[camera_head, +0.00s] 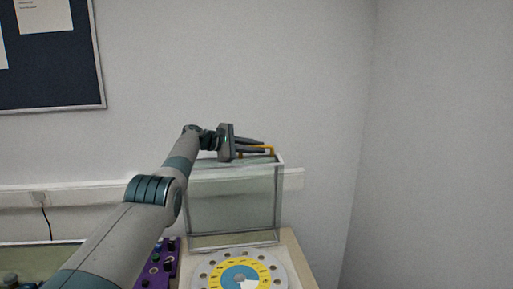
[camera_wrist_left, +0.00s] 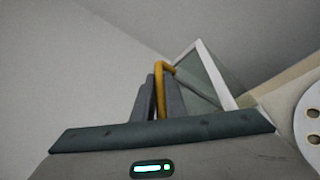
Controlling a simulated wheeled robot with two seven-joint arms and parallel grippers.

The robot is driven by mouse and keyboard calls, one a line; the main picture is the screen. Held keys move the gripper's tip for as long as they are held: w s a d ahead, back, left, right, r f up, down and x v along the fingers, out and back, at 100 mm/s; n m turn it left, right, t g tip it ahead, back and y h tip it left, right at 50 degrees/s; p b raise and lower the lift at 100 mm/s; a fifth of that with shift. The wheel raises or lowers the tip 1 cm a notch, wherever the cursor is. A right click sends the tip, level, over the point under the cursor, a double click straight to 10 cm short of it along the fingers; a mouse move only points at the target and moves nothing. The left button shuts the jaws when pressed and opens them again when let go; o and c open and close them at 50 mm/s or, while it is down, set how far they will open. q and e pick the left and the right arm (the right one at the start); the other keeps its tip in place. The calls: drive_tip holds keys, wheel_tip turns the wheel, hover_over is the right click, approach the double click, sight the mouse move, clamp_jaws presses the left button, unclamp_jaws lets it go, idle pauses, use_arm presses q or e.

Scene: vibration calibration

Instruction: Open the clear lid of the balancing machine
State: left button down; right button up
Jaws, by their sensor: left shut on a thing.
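The clear lid (camera_head: 232,198) of the balancing machine stands raised, close to upright, at the back of the machine in the head view. Its pale frame also shows in the left wrist view (camera_wrist_left: 216,74). A yellow handle (camera_head: 272,151) is on the lid's top edge. My left gripper (camera_head: 262,146) is at that edge, shut on the yellow handle, which runs between its fingers in the left wrist view (camera_wrist_left: 160,85). The machine's round disc (camera_head: 214,276), with holes and a yellow and blue centre, lies uncovered in front of the lid. My right gripper is not in view.
A purple control panel (camera_head: 158,268) with knobs sits left of the disc, partly behind my left arm. The pale table edge (camera_head: 298,262) runs along the right. A wall rail (camera_head: 293,179) and plain wall are behind the lid. A dark board (camera_head: 50,60) hangs upper left.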

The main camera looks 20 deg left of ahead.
use_arm(q)
drive_tip(key=shift+w+a+f, duration=0.15)
drive_tip(key=shift+w, duration=0.1)
idle(0.3)
drive_tip(key=c, duration=1.8)
unclamp_jaws()
drive_tip(key=shift+s+a, duration=0.1)
drive_tip(key=shift+a, duration=0.05)
